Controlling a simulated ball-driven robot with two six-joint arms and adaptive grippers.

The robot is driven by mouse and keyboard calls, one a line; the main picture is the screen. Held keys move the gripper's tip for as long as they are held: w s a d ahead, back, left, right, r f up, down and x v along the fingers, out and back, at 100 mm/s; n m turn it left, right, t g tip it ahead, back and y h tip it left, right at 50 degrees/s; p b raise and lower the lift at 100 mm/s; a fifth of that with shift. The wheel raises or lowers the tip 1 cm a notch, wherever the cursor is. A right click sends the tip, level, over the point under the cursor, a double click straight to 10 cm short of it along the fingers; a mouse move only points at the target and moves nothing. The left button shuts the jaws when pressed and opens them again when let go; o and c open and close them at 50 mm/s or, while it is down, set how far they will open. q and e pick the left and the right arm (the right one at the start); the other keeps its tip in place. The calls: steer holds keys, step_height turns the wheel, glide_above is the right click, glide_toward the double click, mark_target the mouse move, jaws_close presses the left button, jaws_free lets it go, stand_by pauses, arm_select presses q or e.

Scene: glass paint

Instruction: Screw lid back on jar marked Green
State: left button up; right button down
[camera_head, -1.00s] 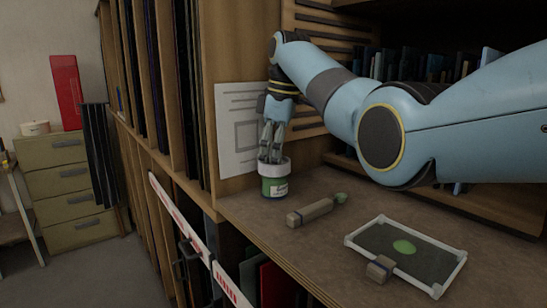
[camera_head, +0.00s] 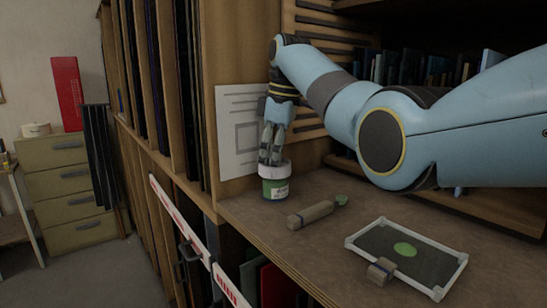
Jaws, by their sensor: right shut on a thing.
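The green jar (camera_head: 274,189) stands upright near the left end of the wooden worktop, with a pale label on its side. The white lid (camera_head: 273,171) sits on top of the jar's mouth. I cannot tell how tightly it is seated. My right gripper (camera_head: 271,160) points down from above and is shut on the lid. The small writing on the label is too small to read. My left gripper is not in view.
A wooden-handled tool (camera_head: 311,214) with a green tip lies right of the jar. A white-framed dark slab (camera_head: 420,243) with a green paint spot lies farther right, a small block (camera_head: 380,270) at its front edge. A paper sheet (camera_head: 231,131) hangs behind.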

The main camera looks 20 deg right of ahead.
steer(key=m, duration=0.1)
steer(key=f+m, duration=0.1)
steer(key=m, duration=0.2)
steer(key=shift+s+d+f+m+h, duration=0.1)
steer(key=shift+s+f+m+h, duration=0.05)
steer(key=shift+s+m+h, duration=0.2)
steer(key=shift+w, duration=0.1)
steer(key=shift+m, duration=0.25)
steer(key=m, duration=0.5)
steer(key=shift+m+h, duration=0.35)
steer(key=shift+m, duration=0.05)
steer(key=c, duration=0.6)
jaws_free()
steer(key=shift+w+f, duration=0.1)
steer(key=shift+w, duration=0.1)
steer(key=shift+o, duration=0.4)
steer(key=shift+r, duration=0.2)
steer(key=o, duration=0.3)
steer(key=shift+r, duration=0.1)
